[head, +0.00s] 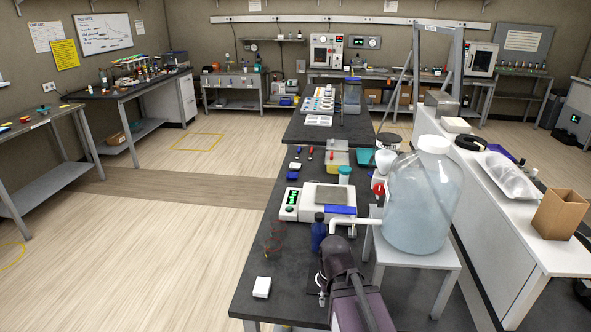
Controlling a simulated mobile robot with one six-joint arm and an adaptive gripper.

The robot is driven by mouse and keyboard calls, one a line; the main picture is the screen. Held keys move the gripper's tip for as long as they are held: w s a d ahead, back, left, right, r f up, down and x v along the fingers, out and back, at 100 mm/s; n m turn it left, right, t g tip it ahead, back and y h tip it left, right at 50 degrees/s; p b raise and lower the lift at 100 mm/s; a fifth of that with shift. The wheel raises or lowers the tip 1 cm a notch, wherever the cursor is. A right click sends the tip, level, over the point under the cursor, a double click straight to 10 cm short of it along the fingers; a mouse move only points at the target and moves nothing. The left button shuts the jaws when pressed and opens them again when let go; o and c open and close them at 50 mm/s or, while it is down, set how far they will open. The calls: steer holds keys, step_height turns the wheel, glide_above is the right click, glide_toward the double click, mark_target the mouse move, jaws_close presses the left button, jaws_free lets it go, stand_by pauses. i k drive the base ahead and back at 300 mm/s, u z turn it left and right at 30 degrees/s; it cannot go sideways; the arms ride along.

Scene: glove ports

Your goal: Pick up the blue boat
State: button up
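No thing is plainly a boat at this size; several blue things lie on the dark bench. A flat blue piece (341,210) lies at the front right of the white balance (303,206). A shallow blue thing (366,156) lies farther back, right of a yellow tray (337,146). A small blue item (292,177) lies left of the balance's back. My arm reaches in from the bottom over the near bench. My gripper (322,291) seems to be the small part at its left side, well nearer than these blue things. Its fingers are too small to read.
A dark blue bottle (319,232) and thin wire-like stands (272,240) are near my arm. A large clear carboy (424,200) on a white stand (408,262) blocks the right, its spout toward the balance. A white block (262,287) sits at the front left. Open floor lies left.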

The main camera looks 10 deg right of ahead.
mark_target(291, 175)
steer(key=u, duration=0.45)
steer(key=k, duration=1.35)
steer(key=u, duration=0.95)
steer(key=i, duration=1.5)
steer(key=u, duration=0.2)
steer(key=i, duration=1.7)
steer(key=z, duration=0.2)
